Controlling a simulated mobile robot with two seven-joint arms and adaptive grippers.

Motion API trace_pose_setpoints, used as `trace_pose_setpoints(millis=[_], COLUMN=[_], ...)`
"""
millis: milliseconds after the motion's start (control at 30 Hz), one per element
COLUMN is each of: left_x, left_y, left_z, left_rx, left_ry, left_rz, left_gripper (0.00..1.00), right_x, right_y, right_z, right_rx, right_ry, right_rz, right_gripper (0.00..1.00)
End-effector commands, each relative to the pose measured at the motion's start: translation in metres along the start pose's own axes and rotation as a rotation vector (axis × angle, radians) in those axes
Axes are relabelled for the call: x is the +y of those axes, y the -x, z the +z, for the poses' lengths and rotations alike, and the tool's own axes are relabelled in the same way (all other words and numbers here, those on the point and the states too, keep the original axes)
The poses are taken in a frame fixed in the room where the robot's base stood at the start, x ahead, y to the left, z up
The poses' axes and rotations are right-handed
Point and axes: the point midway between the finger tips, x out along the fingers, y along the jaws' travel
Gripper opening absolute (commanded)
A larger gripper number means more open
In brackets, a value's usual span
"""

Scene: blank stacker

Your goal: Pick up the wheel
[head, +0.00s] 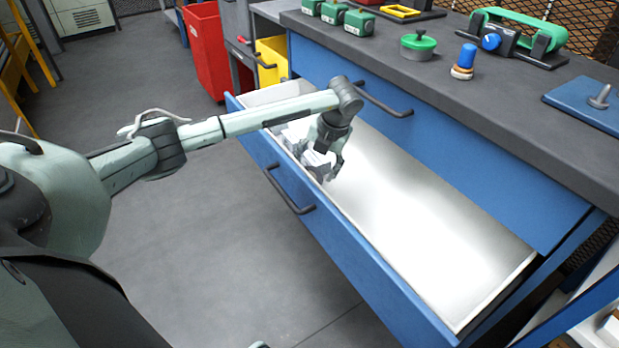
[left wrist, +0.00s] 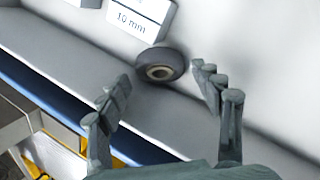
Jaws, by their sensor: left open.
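The wheel (left wrist: 160,66) is a small dark grey ring with a tan hub, in the left wrist view. It lies inside the open blue drawer (head: 400,277), close to the drawer's front wall and beside a white box marked "10 mm" (left wrist: 140,17). My left gripper (left wrist: 161,84) is open, with its fingers on either side of the wheel's near side and nothing held. Whether the fingers touch the wheel I cannot tell. In the head view the left gripper (head: 324,168) reaches down into the drawer and largely hides the wheel. My right gripper is out of view.
The drawer's right part is bare. Its front handle (head: 289,190) sticks out. The dark worktop (head: 470,83) above holds green blocks (head: 333,13), a green-lidded pot (head: 418,45), a blue-topped part (head: 463,62) and a blue plate (head: 585,106). A red bin (head: 207,50) stands behind.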

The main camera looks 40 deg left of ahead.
Motion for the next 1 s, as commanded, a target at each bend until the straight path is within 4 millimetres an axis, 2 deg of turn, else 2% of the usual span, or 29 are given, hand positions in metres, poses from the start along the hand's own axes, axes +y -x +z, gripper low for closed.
trace_pose_setpoints(millis=[200,500,800,833,867,1000], left_x=[0.001,0.001,0.001,0.001,0.001,0.001], left_y=[-0.032,-0.037,-0.037,-0.037,-0.037,-0.037], left_z=[-0.005,-0.004,-0.004,-0.004,-0.004,-0.004], left_rx=[0.003,0.000,0.000,0.000,0.000,0.000], left_ry=[0.002,0.000,0.000,0.000,0.000,0.000], left_rz=[0.001,0.000,0.000,0.000,0.000,0.000], left_gripper=[0.66,0.66,0.31,0.31,0.26,0.26], right_x=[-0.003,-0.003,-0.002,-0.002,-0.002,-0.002], right_y=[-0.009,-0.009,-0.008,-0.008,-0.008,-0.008], right_z=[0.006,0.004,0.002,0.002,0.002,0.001], right_rx=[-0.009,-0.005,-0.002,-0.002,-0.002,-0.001], right_ry=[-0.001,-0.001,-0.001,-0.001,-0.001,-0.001], right_rz=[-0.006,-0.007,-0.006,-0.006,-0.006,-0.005], right_gripper=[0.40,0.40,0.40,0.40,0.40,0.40])
